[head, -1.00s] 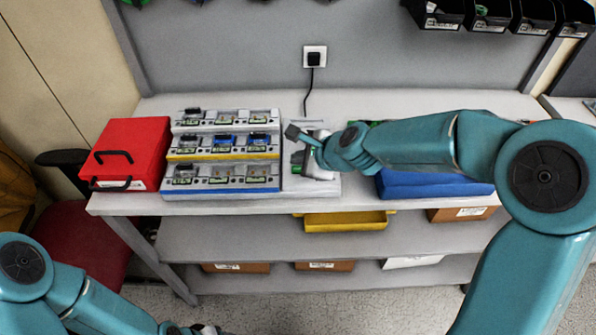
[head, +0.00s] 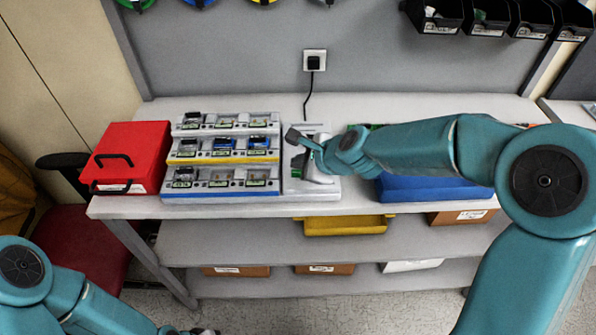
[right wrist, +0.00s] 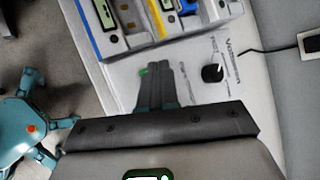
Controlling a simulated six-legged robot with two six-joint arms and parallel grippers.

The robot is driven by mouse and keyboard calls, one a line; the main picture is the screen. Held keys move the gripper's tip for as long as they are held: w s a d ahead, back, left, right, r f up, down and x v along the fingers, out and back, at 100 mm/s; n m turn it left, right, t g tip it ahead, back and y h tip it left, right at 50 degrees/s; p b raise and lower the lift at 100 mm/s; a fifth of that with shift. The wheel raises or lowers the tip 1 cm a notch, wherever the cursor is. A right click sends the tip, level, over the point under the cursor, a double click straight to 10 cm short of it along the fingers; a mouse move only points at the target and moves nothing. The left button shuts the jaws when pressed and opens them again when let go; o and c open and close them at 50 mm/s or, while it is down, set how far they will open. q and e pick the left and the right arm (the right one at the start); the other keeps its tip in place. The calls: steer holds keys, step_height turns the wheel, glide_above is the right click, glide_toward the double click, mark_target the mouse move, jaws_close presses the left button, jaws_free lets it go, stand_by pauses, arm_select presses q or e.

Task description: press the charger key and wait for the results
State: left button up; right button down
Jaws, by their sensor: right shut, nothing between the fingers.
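The charger (head: 292,185) is a flat pale unit on the bench, right of the racks, with a cord running to the wall socket. My right gripper (right wrist: 160,72) is shut and empty, its fingertips over the charger's face. In the right wrist view a small green part (right wrist: 143,71) shows beside the fingertips; I cannot tell whether they touch it. A black knob (right wrist: 212,73) and printed text are also on the face. The fingers and hand hide part of the charger. My left gripper (head: 203,331) barely shows at the bottom edge; its jaws cannot be made out.
Tiered racks (head: 222,187) holding several small devices stand just left of the charger. A red case (head: 128,150) is further left. A blue bin (head: 430,188) lies right, under my right arm. A yellow tray (head: 345,225) is on the shelf below. The wall socket (head: 314,60) is behind.

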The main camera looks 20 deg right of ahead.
steer(key=shift+f, duration=0.15)
stand_by(0.7)
steer(key=shift+f+b, duration=0.3)
steer(key=shift+b, duration=0.1)
steer(key=shift+f+b, duration=0.4)
stand_by(0.4)
steer(key=shift+r, duration=0.15)
steer(key=shift+r+p, duration=0.7)
steer(key=shift+p, duration=0.15)
step_height(320, 180, up, 5)
steer(key=p, duration=0.5)
